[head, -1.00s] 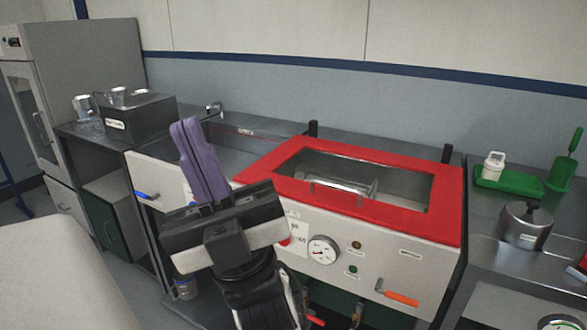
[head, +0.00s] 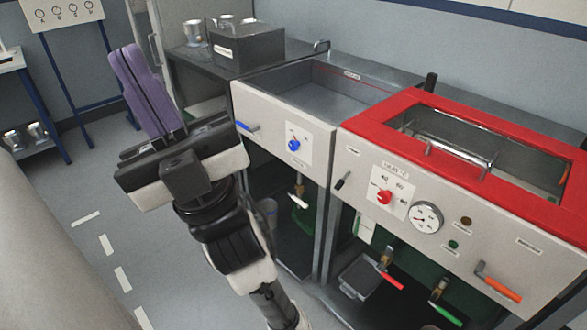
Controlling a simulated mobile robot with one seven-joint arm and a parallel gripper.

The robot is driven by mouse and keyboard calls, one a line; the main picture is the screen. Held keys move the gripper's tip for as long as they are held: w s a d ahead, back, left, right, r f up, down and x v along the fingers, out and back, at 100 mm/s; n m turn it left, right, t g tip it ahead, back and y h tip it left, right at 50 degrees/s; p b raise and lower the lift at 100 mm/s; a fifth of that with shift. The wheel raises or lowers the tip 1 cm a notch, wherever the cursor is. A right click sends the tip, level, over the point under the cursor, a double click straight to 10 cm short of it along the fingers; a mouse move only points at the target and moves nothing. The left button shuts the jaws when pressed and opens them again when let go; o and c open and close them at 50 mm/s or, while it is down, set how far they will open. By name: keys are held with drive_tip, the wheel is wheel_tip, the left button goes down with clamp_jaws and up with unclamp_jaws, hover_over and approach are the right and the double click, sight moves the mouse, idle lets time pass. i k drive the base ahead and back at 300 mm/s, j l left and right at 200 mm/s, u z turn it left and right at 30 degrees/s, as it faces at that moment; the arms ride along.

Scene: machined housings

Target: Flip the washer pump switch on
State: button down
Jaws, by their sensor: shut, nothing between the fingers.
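The washer (head: 478,195) is a pale-fronted tank with a red-framed lid at the right of the head view. On the left of its front panel a small black toggle lever (head: 342,181) leans at an angle, with a small label above it that I cannot read. I cannot tell for sure that this is the pump switch, or whether it is on. My gripper (head: 127,54), with purple fingers, is shut and empty. It is raised at the left, well apart from the washer, its fingers pointing up and away from the panel.
The washer panel also has a red knob (head: 384,197), a gauge (head: 426,217) and an orange handle (head: 498,287). A sink unit (head: 283,142) with a blue knob (head: 293,145) stands left of it. A dark box (head: 247,43) is on the counter. Open floor lies at the left.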

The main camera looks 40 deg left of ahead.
sight(339, 185)
drive_tip(key=u, duration=0.7)
drive_tip(key=i+l+z, duration=0.15)
drive_tip(key=i+z, duration=0.2)
drive_tip(key=i, duration=0.25)
